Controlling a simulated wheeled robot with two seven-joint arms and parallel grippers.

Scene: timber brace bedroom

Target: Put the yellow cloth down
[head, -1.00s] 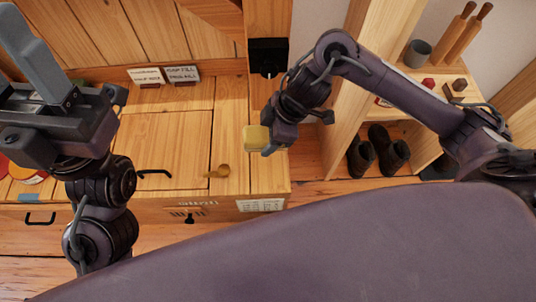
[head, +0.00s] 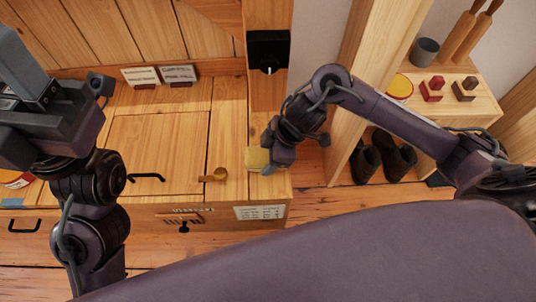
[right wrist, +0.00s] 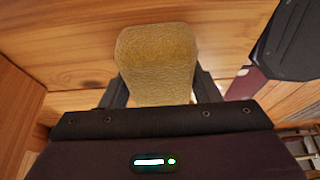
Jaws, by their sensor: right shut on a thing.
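The yellow cloth (head: 257,160) is a thick, folded-looking block at the right end of the wooden bench top in the head view. My right gripper (head: 268,163) is shut on it. In the right wrist view the cloth (right wrist: 157,62) sticks out between the two dark fingers (right wrist: 160,92). The cloth is over or at the bench top near its right edge; I cannot tell whether it touches the wood. My left gripper (head: 22,75) is at the upper left of the head view, partly cut off, and its opening is unclear.
The bench top (head: 160,150) has a black handle (head: 147,178) and a small brass-coloured piece (head: 214,175) left of the cloth. A black dial box (head: 268,52) is on the post behind. Shelves with shoes (head: 384,157) stand at the right.

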